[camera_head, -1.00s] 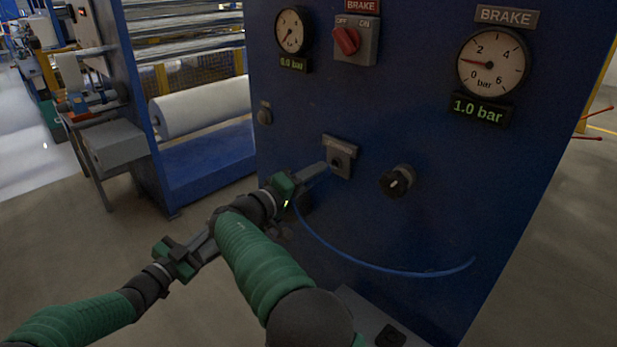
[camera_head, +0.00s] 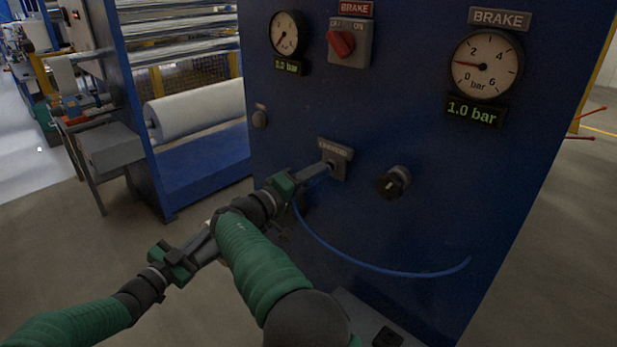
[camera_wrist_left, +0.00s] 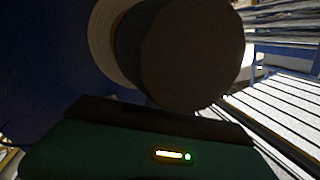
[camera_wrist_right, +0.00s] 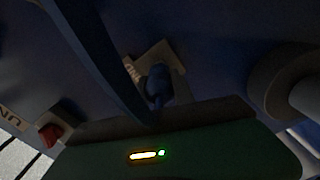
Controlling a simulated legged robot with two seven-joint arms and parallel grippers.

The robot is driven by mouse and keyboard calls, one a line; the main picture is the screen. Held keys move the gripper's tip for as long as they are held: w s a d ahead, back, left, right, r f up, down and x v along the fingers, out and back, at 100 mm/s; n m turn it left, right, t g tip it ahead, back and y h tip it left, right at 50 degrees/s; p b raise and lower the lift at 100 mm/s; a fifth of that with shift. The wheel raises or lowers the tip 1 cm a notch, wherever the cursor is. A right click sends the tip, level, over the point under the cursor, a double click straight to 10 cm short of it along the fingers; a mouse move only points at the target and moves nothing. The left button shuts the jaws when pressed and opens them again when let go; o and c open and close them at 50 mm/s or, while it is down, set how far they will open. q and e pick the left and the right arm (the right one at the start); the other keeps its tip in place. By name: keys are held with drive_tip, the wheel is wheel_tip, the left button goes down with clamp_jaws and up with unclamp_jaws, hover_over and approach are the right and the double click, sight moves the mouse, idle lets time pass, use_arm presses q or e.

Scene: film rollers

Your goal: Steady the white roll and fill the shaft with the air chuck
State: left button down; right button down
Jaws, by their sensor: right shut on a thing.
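My right gripper (camera_head: 314,175) is shut on the air chuck (camera_wrist_right: 158,84), a blue piece with a blue hose (camera_head: 385,268). Its tip is at the small labelled plate (camera_head: 341,152) on the blue panel; I cannot tell how far it is seated. My left gripper (camera_head: 198,247) is lower left, its fingertips hidden behind my right arm. In the left wrist view a large dark round end (camera_wrist_left: 190,52) with a pale ring (camera_wrist_left: 103,40) behind it fills the space before it; I cannot tell its jaws. A white roll (camera_head: 200,108) lies in the machine at the left.
Open floor (camera_head: 560,230) lies at the right.

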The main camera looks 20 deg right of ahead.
use_arm(q)
drive_tip(key=shift+d+r, duration=0.1)
drive_tip(key=shift+d, duration=0.1)
use_arm(e)
drive_tip(key=shift+x, duration=0.85)
